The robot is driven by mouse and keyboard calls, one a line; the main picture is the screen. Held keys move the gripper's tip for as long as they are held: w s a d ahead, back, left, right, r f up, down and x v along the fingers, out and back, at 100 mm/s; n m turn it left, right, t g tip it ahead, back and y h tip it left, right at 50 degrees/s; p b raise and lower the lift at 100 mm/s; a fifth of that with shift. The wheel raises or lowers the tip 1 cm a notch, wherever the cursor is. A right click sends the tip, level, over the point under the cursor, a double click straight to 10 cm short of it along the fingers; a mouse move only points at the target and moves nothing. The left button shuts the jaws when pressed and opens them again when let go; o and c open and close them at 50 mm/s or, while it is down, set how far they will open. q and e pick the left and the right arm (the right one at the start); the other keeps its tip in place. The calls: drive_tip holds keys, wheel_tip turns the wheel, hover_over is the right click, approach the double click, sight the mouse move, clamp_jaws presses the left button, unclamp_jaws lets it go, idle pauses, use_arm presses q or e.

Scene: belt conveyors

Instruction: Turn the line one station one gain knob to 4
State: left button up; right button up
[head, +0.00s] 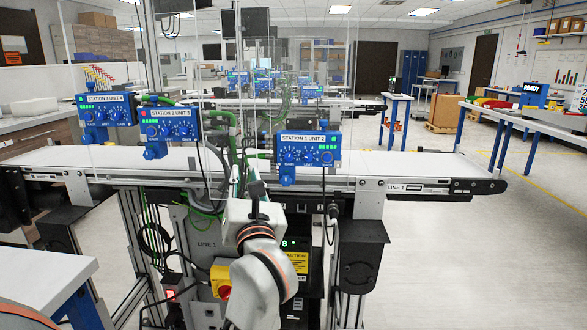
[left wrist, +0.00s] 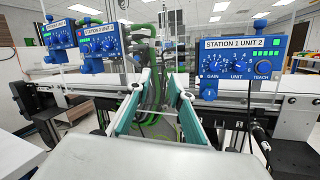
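The blue station 1 control box (head: 307,150) stands at the near edge of the line 1 belt, labelled "STATION 1 UNIT 2". Its gain knob (head: 289,156) is the leftmost of three blue knobs. In the left wrist view the gain knob (left wrist: 212,66) is at the right; its exact setting is too small to read. My left gripper (head: 253,185) is in front of the belt, left of and below the box. In the left wrist view its two teal-and-grey fingers (left wrist: 160,98) are apart with nothing between them, not touching the knob. My right gripper is out of view.
Two similar blue boxes, station 2 (head: 170,124) and station 3 (head: 106,110), stand to the left. Green hoses (head: 226,128) and a vertical post rise behind my left gripper. A black cable hangs beside the station 1 box. The belt (head: 400,165) right of it is clear.

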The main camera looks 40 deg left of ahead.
sight(289, 158)
use_arm(q)
drive_tip(key=w+d+r+n+t+h+b, duration=0.1)
drive_tip(key=w+d+n+t+h, duration=0.1)
drive_tip(key=w+d+h, duration=0.45)
drive_tip(key=x, duration=0.4)
drive_tip(key=a+b+x, duration=0.1)
drive_tip(key=x, duration=0.2)
drive_tip(key=shift+s, duration=0.3)
clamp_jaws()
